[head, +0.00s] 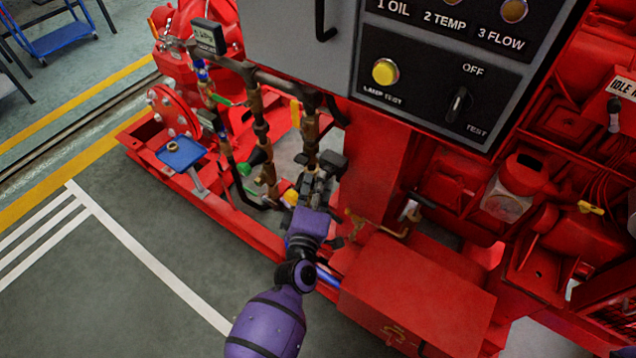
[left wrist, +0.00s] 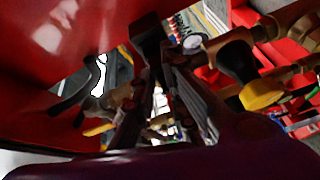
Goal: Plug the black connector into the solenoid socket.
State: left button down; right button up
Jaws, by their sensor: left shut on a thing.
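My left gripper (head: 315,182) reaches in among the brass pipework at the skid's near side, below the grey panel. In the left wrist view its two dark fingers (left wrist: 160,65) close in on a black block (left wrist: 148,35), which looks like the black connector. The gripper is shut on it. In the head view a black block (head: 332,161) shows just beyond the fingers; I cannot tell whether it is the connector or part of the solenoid. The solenoid socket cannot be made out in either view. My right gripper is not in view.
Brass vertical pipes (head: 259,118) with valves stand close left of the gripper. A yellow-capped fitting (left wrist: 262,93) is right of the fingers in the wrist view. The grey control panel (head: 440,75) overhangs behind, and a red box (head: 420,290) stands close right.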

pick_arm(q)
jog(key=shift+w+d+r, duration=0.1)
jog(key=c, duration=1.7)
grip_release()
jog(key=shift+s, duration=0.2)
jog(key=v, duration=1.1)
jog(key=shift+s, duration=0.3)
